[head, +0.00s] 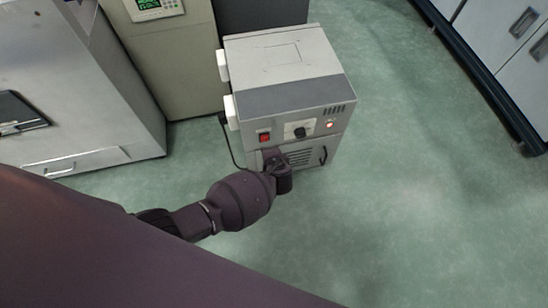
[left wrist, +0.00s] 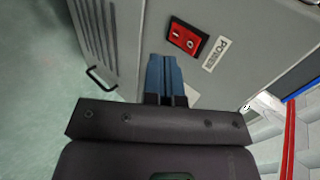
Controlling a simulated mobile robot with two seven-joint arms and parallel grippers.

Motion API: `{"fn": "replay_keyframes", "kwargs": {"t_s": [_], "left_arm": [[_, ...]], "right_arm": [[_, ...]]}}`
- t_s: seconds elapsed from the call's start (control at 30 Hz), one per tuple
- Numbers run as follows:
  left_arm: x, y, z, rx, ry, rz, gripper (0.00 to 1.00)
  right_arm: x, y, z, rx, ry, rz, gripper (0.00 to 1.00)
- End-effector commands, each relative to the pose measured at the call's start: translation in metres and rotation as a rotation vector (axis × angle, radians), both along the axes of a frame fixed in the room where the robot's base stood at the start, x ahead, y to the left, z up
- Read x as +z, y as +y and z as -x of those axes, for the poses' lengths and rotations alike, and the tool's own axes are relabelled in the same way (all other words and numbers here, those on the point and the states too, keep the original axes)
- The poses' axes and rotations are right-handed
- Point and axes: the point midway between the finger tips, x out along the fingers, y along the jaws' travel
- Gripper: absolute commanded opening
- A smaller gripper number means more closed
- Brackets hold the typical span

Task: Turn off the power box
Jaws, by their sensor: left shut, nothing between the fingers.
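The power box (head: 290,95) is a grey cabinet standing on the floor in the head view. Its front has a red rocker switch (head: 265,137), a black knob (head: 300,132) and a lit red lamp (head: 330,124). In the left wrist view the red switch (left wrist: 184,38) sits in a black frame beside a label reading POWER. My left gripper (left wrist: 164,62) is shut and empty, its blue fingers close to the panel just beside the switch; contact cannot be told. In the head view my left arm reaches the box front below the switch, its fingertips hidden. My right gripper is not in view.
A light grey cabinet (head: 75,85) stands at the left and a beige unit with a display (head: 165,50) stands behind. White drawers (head: 520,60) line the upper right. The green floor (head: 420,200) right of the box is clear. A black cable runs down the box's left side.

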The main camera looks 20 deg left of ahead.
Motion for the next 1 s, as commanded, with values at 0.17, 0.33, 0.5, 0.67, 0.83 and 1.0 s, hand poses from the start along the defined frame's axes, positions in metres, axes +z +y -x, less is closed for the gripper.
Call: {"fn": "replay_keyframes", "kwargs": {"t_s": [0.17,0.33,0.5,0.67,0.83,1.0], "left_arm": [[-0.008,0.015,-0.021,-0.001,0.001,-0.001,0.0],[-0.004,0.024,-0.035,0.0,-0.001,-0.001,0.0],[-0.002,0.027,-0.041,0.0,-0.001,-0.001,0.0],[-0.002,0.027,-0.041,-0.001,-0.001,0.0,0.0],[-0.002,0.028,-0.042,-0.001,-0.001,0.0,0.0],[0.0,0.03,-0.046,-0.001,0.0,0.0,0.0]], "right_arm": [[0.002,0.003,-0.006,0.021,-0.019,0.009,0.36],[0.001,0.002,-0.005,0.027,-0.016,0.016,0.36],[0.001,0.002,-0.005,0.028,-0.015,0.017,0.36],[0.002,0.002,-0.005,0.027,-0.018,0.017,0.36],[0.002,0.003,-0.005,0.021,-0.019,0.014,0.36],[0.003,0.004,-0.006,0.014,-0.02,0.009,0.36]]}}
